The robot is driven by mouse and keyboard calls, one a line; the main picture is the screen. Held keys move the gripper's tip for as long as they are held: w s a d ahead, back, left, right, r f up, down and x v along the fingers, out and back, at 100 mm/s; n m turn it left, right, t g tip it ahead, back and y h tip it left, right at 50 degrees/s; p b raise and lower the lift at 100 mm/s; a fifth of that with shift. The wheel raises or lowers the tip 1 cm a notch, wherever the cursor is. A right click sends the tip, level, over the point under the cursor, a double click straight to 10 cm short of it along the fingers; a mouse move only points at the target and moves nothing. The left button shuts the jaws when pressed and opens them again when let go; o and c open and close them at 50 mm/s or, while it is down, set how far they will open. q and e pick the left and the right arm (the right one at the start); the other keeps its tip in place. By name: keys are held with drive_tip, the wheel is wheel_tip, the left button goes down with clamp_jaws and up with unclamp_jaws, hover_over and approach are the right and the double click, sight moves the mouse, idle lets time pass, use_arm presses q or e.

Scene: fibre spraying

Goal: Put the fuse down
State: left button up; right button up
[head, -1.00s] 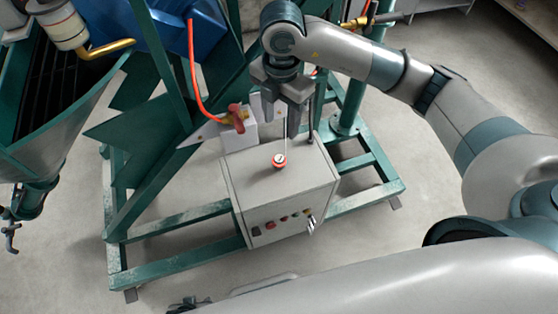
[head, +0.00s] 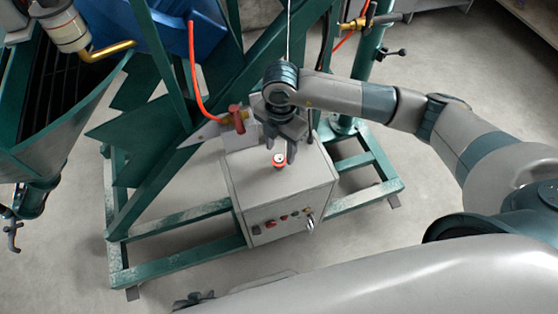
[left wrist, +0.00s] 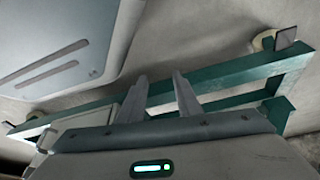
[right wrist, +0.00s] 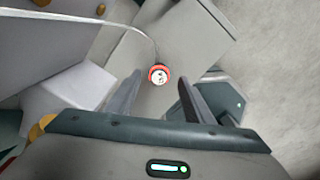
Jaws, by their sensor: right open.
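A small round red piece with a white top (head: 279,160), which I take to be the fuse, is on top of the grey control box (head: 285,185). It also shows in the right wrist view (right wrist: 159,75), with a thin line running up from it. My right gripper (head: 279,152) is over the box, right by this piece. In the right wrist view its fingers (right wrist: 157,95) are apart and empty, with the piece just beyond and between their tips. My left gripper (left wrist: 160,85) is apart and empty in the left wrist view, away from the box top.
A green frame (head: 180,222) surrounds the box on the floor. A red-handled valve (head: 236,120) sits at the box's back left. A green hopper (head: 60,140) stands at the left. Buttons and a switch (head: 283,218) are on the box front. Floor at the right is clear.

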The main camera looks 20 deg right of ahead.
sight(279, 158)
use_arm(q)
drive_tip(key=shift+r, duration=0.1)
use_arm(e)
drive_tip(key=shift+f, duration=0.1)
drive_tip(key=shift+s+f, duration=0.1)
drive_tip(key=shift+f, duration=0.15)
drive_tip(key=f, duration=0.2)
drive_tip(key=f+p, duration=0.1)
drive_tip(key=shift+a, duration=0.25)
drive_tip(key=shift+f, duration=0.75)
use_arm(q)
drive_tip(key=shift+w+d+r+t, duration=0.2)
drive_tip(key=shift+w+r+t, duration=0.1)
drive_tip(key=shift+w, duration=0.2)
use_arm(e)
drive_tip(key=shift+c, duration=0.5)
clamp_jaws()
drive_tip(key=shift+r, duration=0.1)
